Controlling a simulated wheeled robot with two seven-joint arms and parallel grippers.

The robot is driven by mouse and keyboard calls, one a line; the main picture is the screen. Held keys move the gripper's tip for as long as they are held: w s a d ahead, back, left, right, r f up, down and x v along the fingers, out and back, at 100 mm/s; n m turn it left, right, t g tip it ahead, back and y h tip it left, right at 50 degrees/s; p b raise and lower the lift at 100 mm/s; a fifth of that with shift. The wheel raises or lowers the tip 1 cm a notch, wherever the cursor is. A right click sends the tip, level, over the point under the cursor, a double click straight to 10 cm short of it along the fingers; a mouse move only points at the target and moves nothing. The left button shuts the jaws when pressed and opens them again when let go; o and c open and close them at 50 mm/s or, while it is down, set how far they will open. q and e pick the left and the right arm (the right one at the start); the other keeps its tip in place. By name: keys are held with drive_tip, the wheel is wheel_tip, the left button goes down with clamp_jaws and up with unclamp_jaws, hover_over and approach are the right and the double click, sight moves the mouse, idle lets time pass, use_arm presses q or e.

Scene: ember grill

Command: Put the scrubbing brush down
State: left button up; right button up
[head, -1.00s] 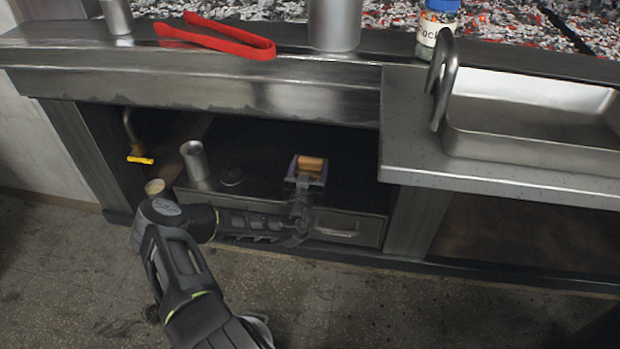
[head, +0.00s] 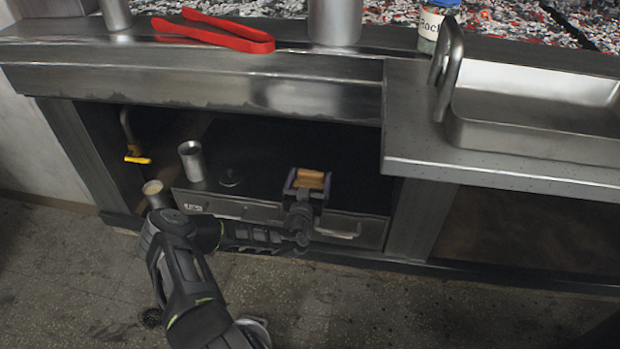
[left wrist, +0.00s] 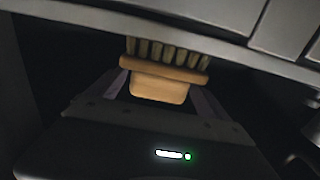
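The scrubbing brush (head: 310,179) is a small tan wooden block at the front of the low shelf under the counter. In the left wrist view the brush (left wrist: 160,88) shows its handle and its row of bristles, which point at a grey metal surface; whether they touch it is hard to tell. My left gripper (head: 308,185) is at the brush from the front, one finger on each side. The fingers look spread, with narrow dark gaps beside the handle. My right gripper is not in view.
The shelf (head: 345,190) has drawers below it. A metal cup (head: 191,160), a small round lid (head: 230,177) and a yellow-ended tool (head: 136,156) are left of the brush. Red tongs (head: 215,33) and a steel pan (head: 535,125) are on the counter above.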

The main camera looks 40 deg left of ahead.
use_arm(q)
drive_tip(key=shift+o, duration=0.2)
drive_tip(key=shift+r, duration=0.1)
drive_tip(key=shift+s, duration=0.15)
drive_tip(key=p+v, duration=0.4)
drive_tip(key=v, duration=0.7)
drive_tip(key=shift+s+d+p, duration=0.25)
drive_tip(key=shift+s+p, duration=0.05)
drive_tip(key=shift+s, duration=0.05)
